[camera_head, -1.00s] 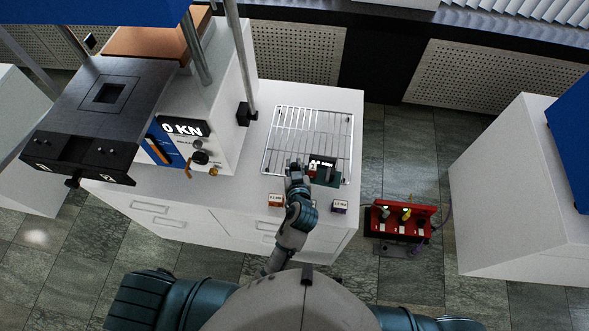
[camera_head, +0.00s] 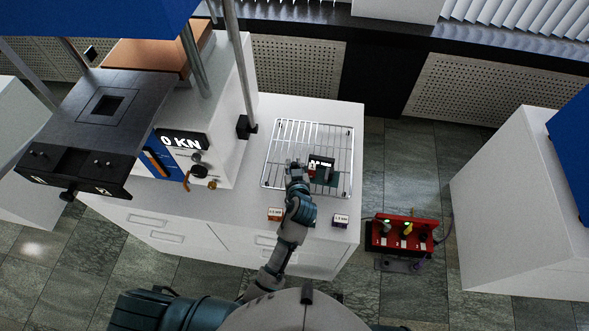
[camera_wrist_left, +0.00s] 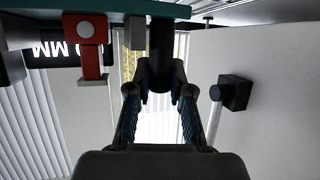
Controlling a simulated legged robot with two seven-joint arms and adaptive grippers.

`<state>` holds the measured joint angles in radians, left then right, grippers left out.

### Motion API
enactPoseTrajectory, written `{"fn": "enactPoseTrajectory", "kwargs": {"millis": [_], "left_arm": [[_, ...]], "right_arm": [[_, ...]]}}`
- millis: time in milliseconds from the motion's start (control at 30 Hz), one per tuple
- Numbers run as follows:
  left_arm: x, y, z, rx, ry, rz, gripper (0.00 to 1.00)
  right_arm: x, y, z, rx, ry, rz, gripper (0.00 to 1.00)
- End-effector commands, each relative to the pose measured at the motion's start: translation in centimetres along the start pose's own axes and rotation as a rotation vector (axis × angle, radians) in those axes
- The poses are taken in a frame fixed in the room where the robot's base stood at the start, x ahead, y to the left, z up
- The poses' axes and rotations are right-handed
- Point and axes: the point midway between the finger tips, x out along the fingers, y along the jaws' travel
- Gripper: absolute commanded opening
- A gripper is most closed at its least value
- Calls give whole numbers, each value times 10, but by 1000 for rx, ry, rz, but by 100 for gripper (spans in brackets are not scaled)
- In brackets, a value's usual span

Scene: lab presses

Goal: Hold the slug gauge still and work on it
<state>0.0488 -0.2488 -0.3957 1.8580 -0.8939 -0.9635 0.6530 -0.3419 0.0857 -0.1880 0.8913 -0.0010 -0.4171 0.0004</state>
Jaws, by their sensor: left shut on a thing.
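The slug gauge (camera_head: 330,177) is a dark green device with a small lit display and a red-and-white part. It appears over the front part of the wire rack (camera_head: 341,127) on the white cabinet. I cannot tell whether it touches the rack. My left gripper (camera_head: 295,172) is at its left side. In the left wrist view, the fingers of my left gripper (camera_wrist_left: 161,90) are shut on a dark cylindrical part of the gauge (camera_wrist_left: 162,50). A teal bar, a red clamp-like part and an "MM" display show above. My right gripper is not in view.
A press (camera_head: 182,141) reading 0 KN stands to the left. A red holder (camera_head: 405,233) with several bottle-like items is at right, beyond the cabinet edge.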

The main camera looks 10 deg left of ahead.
Motion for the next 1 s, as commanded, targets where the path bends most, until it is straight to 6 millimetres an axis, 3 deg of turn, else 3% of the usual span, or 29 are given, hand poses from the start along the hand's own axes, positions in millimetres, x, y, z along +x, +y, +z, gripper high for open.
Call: {"fn": "enactPoseTrajectory", "kwargs": {"millis": [1000], "left_arm": [[62,6,-9,-2,3,0,0]], "right_arm": [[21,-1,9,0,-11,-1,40]]}}
